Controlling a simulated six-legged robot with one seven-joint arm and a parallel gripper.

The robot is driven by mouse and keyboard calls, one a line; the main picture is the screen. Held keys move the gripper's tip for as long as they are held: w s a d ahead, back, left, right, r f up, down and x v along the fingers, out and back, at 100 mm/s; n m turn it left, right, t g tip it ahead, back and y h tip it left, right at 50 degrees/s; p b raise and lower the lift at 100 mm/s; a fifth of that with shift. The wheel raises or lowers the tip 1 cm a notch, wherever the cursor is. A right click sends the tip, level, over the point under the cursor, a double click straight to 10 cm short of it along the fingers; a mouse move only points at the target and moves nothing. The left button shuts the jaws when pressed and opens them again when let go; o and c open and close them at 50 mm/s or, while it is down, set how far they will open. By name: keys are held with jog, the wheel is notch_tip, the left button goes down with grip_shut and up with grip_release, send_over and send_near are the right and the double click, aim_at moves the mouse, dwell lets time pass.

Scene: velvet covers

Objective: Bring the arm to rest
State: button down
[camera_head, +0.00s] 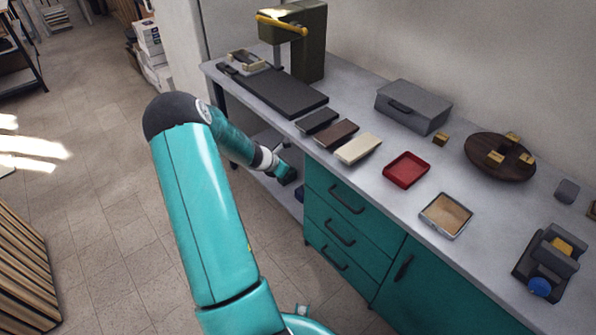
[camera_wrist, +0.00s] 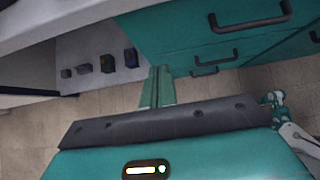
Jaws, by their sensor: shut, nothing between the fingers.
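My gripper (camera_head: 287,176) is at the end of my teal arm, low beside the front of the bench (camera_head: 375,215), left of its teal drawers. It is below the bench top and holds nothing. In the wrist view its teal fingers (camera_wrist: 157,88) are together, with the bench's lower shelf (camera_wrist: 75,57) and drawer fronts (camera_wrist: 215,30) beyond them. In the head view the gripper is small and dark, and its fingertips are hard to make out.
The bench top carries dark, brown and cream blocks (camera_head: 358,149), a red tray (camera_head: 406,169), a grey case (camera_head: 414,105), a round wooden board (camera_head: 499,157) and a green press (camera_head: 300,40). Small items stand on the lower shelf. A slatted wooden piece (camera_head: 25,270) is at left; tiled floor is open between.

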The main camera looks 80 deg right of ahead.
jog(key=shift+w+a+r, duration=0.2)
jog(key=shift+a+r, duration=0.05)
jog(key=shift+r, duration=0.15)
jog(key=w+a+r+m+t, duration=0.6)
jog(key=w+a+r+m, duration=0.1)
jog(key=w+a+r, duration=1.7)
jog(key=w+a+r+m+t+y, duration=0.1)
jog(key=a+r+t+y, duration=0.15)
jog(key=a, duration=0.85)
jog(key=w+a+r+m+t+y, duration=0.1)
jog(key=a+r, duration=0.2)
jog(key=a, duration=0.9)
jog(key=s+a+r+t+y, duration=0.1)
jog(key=s+a, duration=0.2)
jog(key=a, duration=0.5)
jog(key=s+a+r+t+y, duration=0.1)
jog(key=s+a+r+y, duration=0.1)
jog(key=a, duration=0.5)
jog(key=shift+s+a+m, duration=0.4)
jog(key=shift+s, duration=0.45)
